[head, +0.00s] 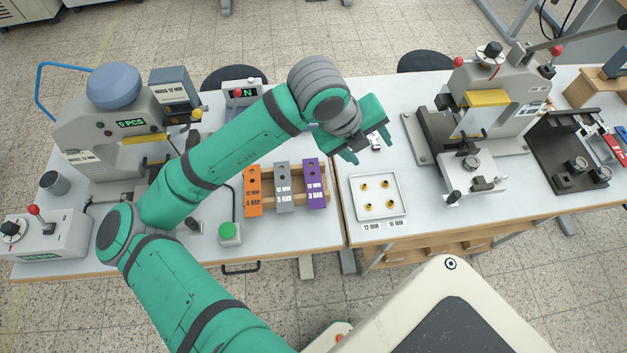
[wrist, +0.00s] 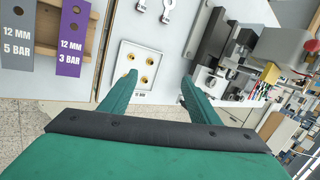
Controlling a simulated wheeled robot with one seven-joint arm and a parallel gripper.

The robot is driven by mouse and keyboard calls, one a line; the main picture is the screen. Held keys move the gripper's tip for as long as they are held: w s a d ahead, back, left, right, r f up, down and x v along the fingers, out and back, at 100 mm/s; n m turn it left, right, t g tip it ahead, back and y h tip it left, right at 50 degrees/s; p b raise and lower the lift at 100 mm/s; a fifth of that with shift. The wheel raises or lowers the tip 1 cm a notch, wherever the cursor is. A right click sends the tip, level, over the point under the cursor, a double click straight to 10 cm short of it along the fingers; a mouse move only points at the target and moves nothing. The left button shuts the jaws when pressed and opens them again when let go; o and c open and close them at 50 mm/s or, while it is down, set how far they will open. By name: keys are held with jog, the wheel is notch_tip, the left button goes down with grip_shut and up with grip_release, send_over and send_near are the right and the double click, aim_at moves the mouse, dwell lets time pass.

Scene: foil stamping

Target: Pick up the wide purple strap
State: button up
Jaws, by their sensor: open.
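The wide purple strap (head: 316,177) is a flat piece with a hole near its top and white lettering. It lies at the right end of a small wooden rack, beside a grey strap (head: 283,180). In the wrist view the purple strap (wrist: 71,42) is at upper left and reads "12 MM 3 BAR". My gripper (head: 369,149) is open and empty, above the table to the upper right of the purple strap. In the wrist view its two fingers (wrist: 159,78) are spread, with the purple strap outside them to the left.
An orange strap (head: 253,190) is at the rack's (head: 299,199) left end. A white tray (head: 399,209) with small brass pieces stands right of the rack. A green button (head: 230,230) is at lower left. Stamping machines (head: 486,100) stand on both sides.

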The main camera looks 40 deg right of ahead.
jog(key=w+a+f+m+t+y, duration=0.1)
jog(key=w+a+y, duration=0.15)
jog(key=a, duration=0.35)
jog(key=w+a+f+m+y, duration=0.1)
jog(key=a+y, duration=0.2)
jog(key=a, duration=0.3)
send_over(316, 198)
notch_tip(316, 198, down, 5)
jog(key=shift+w+r, duration=0.1)
jog(key=shift+f+m, duration=0.3)
jog(key=shift+f, duration=2.75)
jog(key=shift+d, duration=0.1)
jog(key=c, duration=1)
jog(key=shift+c, duration=0.7)
